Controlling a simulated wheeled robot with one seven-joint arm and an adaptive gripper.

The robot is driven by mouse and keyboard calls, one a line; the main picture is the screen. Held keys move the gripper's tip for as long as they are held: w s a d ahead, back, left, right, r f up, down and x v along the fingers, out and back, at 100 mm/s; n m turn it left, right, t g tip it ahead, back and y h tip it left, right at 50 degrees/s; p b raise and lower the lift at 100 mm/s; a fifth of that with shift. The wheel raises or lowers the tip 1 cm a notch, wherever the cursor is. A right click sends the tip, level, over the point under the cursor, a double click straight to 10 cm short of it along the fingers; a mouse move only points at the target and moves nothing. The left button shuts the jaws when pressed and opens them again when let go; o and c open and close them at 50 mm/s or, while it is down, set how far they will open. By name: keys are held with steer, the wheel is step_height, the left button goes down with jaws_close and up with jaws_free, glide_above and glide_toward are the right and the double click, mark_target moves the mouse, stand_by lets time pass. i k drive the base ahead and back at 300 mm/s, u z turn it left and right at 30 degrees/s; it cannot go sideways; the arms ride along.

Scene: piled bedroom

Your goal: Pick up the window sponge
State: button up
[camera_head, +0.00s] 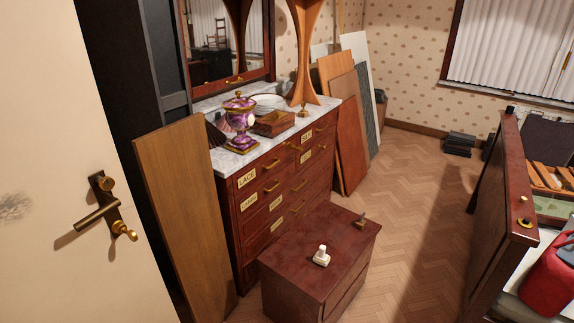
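I cannot clearly make out a window sponge in the head view. A small white object (321,257) stands on top of the low dark-red wooden cabinet (290,262); it is too small to tell what it is. A small grey-brown object (361,219) is at the cabinet's far right corner, also too small to identify. My gripper is not in view.
A marble-topped dresser (222,160) holds a purple urn (240,122) and a wooden box (273,123). Boards (350,130) lean beyond it. An open door (60,220) fills the left. Parquet floor (415,220) is clear between the cabinet and a wooden bed frame (500,195).

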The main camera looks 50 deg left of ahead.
mark_target(320, 257)
steer(key=u, duration=1.7)
steer(key=i, duration=1)
steer(key=u, duration=0.05)
